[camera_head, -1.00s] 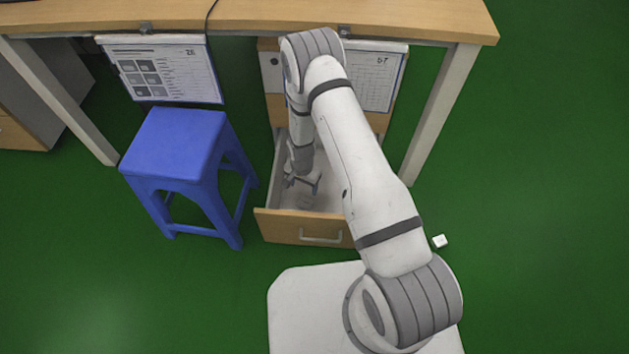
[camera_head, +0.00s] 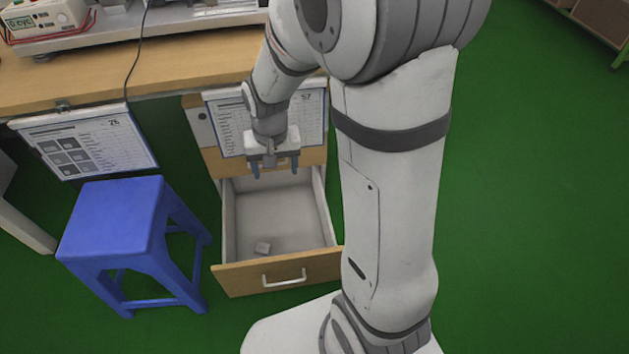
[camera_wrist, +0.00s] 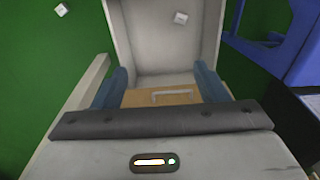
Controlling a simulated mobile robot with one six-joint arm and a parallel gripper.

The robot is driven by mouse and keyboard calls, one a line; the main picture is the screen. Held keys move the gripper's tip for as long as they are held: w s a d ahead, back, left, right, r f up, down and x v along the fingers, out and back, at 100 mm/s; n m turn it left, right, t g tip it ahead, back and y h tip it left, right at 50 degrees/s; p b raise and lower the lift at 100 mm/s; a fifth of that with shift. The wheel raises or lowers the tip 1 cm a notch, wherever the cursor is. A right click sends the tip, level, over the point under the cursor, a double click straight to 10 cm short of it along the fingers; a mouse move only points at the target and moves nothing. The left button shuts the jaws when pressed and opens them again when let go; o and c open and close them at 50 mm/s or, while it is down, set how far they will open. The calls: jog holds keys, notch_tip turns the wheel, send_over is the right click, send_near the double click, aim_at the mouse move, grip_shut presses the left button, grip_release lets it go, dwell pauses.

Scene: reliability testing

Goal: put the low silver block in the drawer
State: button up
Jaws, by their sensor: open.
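The drawer (camera_head: 237,195) is pulled out under the desk; its pale inside also shows in the wrist view (camera_wrist: 150,45). A small low pale-grey block (camera_head: 262,248) lies on the drawer floor near its front left; it also shows in the wrist view (camera_wrist: 180,17). My gripper (camera_head: 270,172) hangs above the back end of the drawer, in front of the cabinet. Its two fingers are apart, and nothing is between them in the wrist view (camera_wrist: 163,70). The gripper is clear of the block.
A blue stool (camera_head: 112,215) stands left of the drawer. Another small pale block (camera_wrist: 62,9) lies on the green floor beside the drawer; my arm hides it in the head view. The desk (camera_head: 180,60) is above, with hanging paper sheets (camera_head: 85,147).

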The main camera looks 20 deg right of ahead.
jog(key=s+d+r+n, duration=0.1)
jog(key=s+d+r, duration=0.1)
jog(key=s+r, duration=0.2)
jog(key=s+d+r+n, duration=0.1)
jog(key=s+r, duration=0.3)
jog(key=s, duration=0.6)
jog(key=shift+d+r, duration=0.35)
jog(key=shift+d, duration=0.2)
jog(key=shift+w, duration=0.1)
jog(key=shift+c, duration=0.4)
